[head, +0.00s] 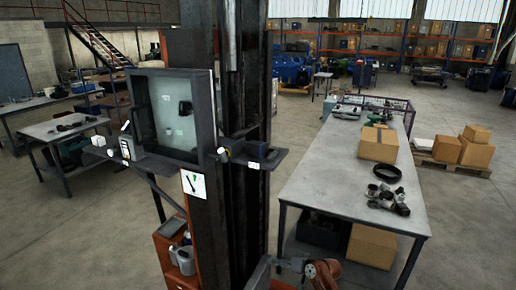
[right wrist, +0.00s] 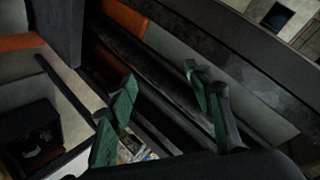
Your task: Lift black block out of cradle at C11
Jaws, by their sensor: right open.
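In the head view, a dark block (head: 257,151) sits on a small shelf (head: 283,158) on the right side of the dark column. A small black object (head: 185,107) shows in the grey-framed panel (head: 212,115) to the left of it. I cannot read a C11 mark, so I cannot tell which is the task's block or where its cradle is. My right gripper (right wrist: 162,108) shows in the right wrist view, its green-padded fingers apart with nothing held between them. I cannot make out its fingers in the head view. My left gripper is not in view.
A long grey table (head: 335,165) on the right holds a cardboard box (head: 378,144), a black ring (head: 387,173) and several metal parts (head: 388,199). An orange cabinet (head: 172,250) with jugs stands low beside the column. Open floor lies between the column and the left workbench (head: 62,128).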

